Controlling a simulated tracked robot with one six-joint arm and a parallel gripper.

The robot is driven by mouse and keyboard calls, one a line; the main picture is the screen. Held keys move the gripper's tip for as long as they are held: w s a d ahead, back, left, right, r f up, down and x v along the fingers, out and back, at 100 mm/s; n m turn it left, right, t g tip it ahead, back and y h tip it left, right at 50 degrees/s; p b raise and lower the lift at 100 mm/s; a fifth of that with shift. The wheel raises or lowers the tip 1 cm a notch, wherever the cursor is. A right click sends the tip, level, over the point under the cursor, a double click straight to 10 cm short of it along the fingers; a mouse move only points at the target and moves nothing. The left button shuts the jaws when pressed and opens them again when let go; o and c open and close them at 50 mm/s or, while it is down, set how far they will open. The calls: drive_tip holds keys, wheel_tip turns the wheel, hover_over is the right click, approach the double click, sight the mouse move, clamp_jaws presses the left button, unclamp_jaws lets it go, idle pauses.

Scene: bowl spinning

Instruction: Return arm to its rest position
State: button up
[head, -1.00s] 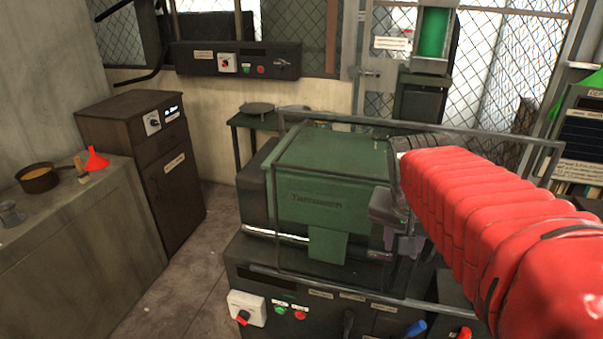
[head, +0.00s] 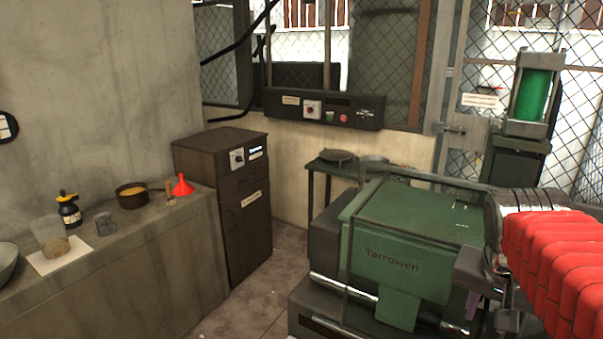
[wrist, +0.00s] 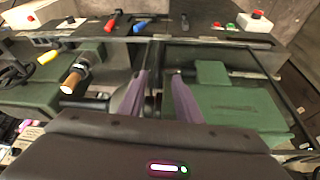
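My arm (head: 555,250), in a red ribbed sleeve, reaches in from the right edge of the head view. It ends beside the right side of the green Tarrowen machine (head: 390,265). My gripper shows in the wrist view (wrist: 160,80) with its two purple fingers apart and nothing seen held between them. The green machine cover (wrist: 235,105) lies to the right of the fingers there. In the head view the fingertips are small and partly hidden by the machine's frame, and whether they touch it cannot be told.
A metal guard frame (head: 345,250) surrounds the machine. On the left, a concrete counter (head: 150,250) holds a pan (head: 131,196), a red funnel (head: 182,185), and a bottle (head: 69,210). A brown cabinet (head: 235,215) stands beside it. Open floor (head: 240,315) lies between counter and machine.

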drive_tip(key=s+a+f+n+y, duration=0.1)
drive_tip(key=a+f+n, duration=0.1)
drive_tip(key=a, duration=0.4)
drive_tip(key=s+a+f+n+t+y, duration=0.1)
drive_tip(key=s+a+n, duration=0.1)
drive_tip(key=a, duration=0.4)
drive_tip(key=s+a+f+n+t+y, duration=0.1)
drive_tip(key=s+a+f+n, duration=0.1)
drive_tip(key=a+n, duration=0.2)
drive_tip(key=shift+a+f+n, duration=0.3)
drive_tip(key=shift+a+f, duration=0.05)
drive_tip(key=shift+a, duration=0.9)
